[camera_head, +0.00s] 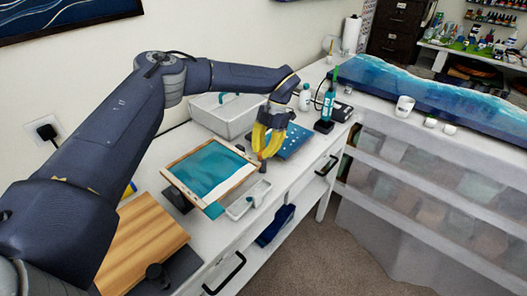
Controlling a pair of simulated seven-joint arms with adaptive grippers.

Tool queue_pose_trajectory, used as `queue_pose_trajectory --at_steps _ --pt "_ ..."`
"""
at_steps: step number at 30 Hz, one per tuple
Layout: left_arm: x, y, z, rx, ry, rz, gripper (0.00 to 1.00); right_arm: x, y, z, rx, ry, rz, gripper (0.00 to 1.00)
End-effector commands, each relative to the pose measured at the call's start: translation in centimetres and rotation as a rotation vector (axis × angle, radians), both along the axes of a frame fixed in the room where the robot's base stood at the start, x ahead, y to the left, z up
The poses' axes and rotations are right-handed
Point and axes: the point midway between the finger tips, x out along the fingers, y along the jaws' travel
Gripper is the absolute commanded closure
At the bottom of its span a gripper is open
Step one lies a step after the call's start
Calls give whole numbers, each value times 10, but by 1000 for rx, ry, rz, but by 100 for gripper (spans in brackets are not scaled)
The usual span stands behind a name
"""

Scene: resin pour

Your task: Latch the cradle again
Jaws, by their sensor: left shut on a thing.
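The cradle holds a tilted board with a pale wooden rim (182,157) around a teal resin surface (207,170). It stands on the white bench at the middle of the head view. My left gripper (264,154) reaches over from the left, with its yellow fingers pointing down by the board's right corner. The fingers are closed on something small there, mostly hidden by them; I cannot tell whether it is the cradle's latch. A small dark upright piece (263,168) shows just below the fingertips. The latch's position is not clear. My right gripper is not in view.
A white tray (247,202) lies in front of the cradle. A teal bottle (326,108) stands right of the mat. A wooden block (142,232) sits at the near left.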

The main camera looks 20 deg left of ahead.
Motion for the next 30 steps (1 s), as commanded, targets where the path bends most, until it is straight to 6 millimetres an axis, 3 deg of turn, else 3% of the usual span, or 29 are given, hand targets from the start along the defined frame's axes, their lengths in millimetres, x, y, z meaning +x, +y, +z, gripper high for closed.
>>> queue_pose_trajectory --at_steps 9,10,13,23,30 --pt "-1 0 -1 0 2 -2 100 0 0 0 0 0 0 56" --pt "-1 0 -1 0 2 -2 86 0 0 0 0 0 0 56" --pt "0 0 -1 0 1 -2 76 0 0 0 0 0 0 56" --pt "2 -1 5 1 -1 0 76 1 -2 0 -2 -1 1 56" --pt "15 -6 36 1 -4 0 76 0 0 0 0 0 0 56"
